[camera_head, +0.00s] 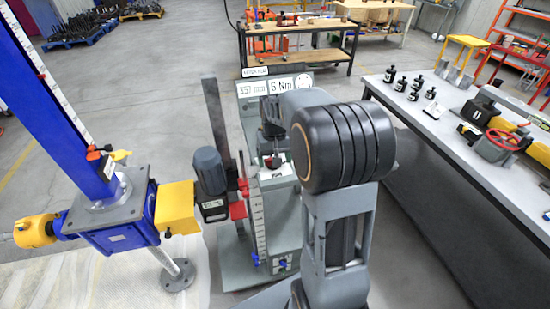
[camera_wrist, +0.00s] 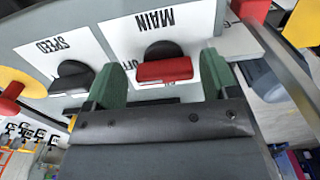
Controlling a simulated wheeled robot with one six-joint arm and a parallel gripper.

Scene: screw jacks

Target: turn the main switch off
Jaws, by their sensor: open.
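The main switch (camera_wrist: 165,70) is a red bar handle on a dark round base, on a white plate marked MAIN, upside down in the wrist view. Its red handle lies crosswise in that view. My gripper (camera_wrist: 164,76) is open, with one green finger on each side of the handle and a narrow gap at each end. Part of an OFF mark shows beside the left finger; the lower part of the plate is hidden by my gripper. In the head view, the red switch (camera_head: 272,162) sits on the grey stand, below my gripper.
A black SPEED knob (camera_wrist: 74,75) is close to the left finger, with a red and yellow knob (camera_wrist: 10,92) further left. In the head view, a blue screw jack (camera_head: 110,225) stands left and a workbench (camera_head: 465,150) with parts stands right. A display panel (camera_head: 275,85) is behind the switch.

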